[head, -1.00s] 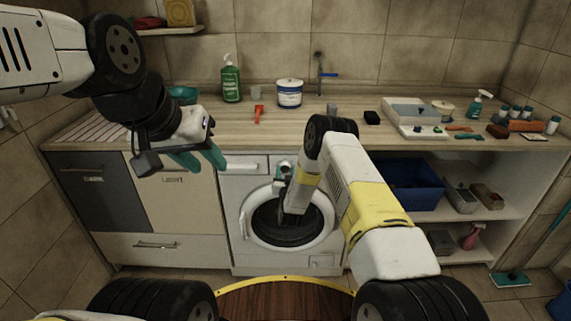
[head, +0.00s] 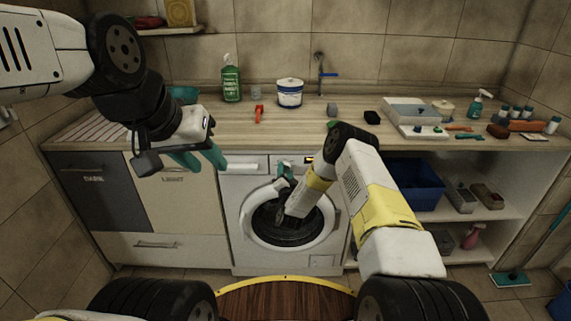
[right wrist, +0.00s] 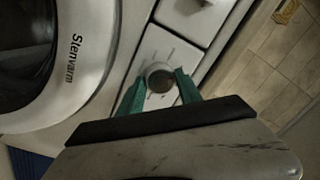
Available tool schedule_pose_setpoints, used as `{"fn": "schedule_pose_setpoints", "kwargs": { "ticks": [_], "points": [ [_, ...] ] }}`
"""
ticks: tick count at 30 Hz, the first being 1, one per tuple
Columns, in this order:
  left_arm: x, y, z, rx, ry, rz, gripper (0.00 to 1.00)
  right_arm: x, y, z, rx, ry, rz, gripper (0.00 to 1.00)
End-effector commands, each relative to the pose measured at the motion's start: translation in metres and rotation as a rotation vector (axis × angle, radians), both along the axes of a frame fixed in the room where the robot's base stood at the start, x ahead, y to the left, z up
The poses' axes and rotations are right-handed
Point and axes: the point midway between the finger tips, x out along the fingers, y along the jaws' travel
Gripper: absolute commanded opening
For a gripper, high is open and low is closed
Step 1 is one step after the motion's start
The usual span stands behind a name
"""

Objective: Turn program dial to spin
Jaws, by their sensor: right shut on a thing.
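The white washing machine (head: 232,205) stands under the counter with its round door (head: 330,232) closed. In the right wrist view, the round grey program dial (right wrist: 160,76) sits on the white control panel, with faint marks around it too small to read. My right gripper (right wrist: 160,85) has its teal fingers on either side of the dial, shut on it. In the head view my right gripper (head: 285,176) is at the panel above the door, and hides the dial. My left gripper (head: 202,160) is open and empty in front of the cabinets left of the machine.
The counter (head: 300,125) holds a green bottle (head: 231,80), a white tub (head: 289,93) and a red-orange object (head: 259,114). A blue crate (head: 415,187) stands on the open shelf at right. The detergent drawer (head: 243,165) is left of my right gripper.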

Motion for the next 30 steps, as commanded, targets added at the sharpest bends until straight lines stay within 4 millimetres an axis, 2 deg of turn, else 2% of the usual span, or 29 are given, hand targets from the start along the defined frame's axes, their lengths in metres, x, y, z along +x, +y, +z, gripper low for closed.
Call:
{"fn": "schedule_pose_setpoints", "kwargs": {
  "ticks": [9, 23, 24, 27, 30],
  "points": [
    [0.0000, 0.0000, 0.0000, 0.000, 0.000, 0.000, 0.36, -0.0001, -0.0002, -0.0005, 0.105, 0.000, 0.000, 0.01],
    [0.0000, 0.0000, 0.0000, 0.000, 0.000, 0.000, 0.36, -0.0002, -0.0002, -0.0006, 0.120, 0.000, 0.000, 0.01],
    [0.0000, 0.0000, 0.0000, 0.000, 0.000, 0.000, 0.36, -0.0002, -0.0002, -0.0006, 0.120, 0.001, -0.001, 0.43],
    [0.0000, 0.0000, 0.0000, 0.000, 0.000, 0.000, 0.36, -0.0002, -0.0002, -0.0006, 0.120, 0.001, -0.001, 0.63],
    [0.0000, 0.0000, 0.0000, 0.000, 0.000, 0.000, 0.36, -0.0002, -0.0002, -0.0005, 0.120, 0.000, 0.000, 0.63]
  ]
}}
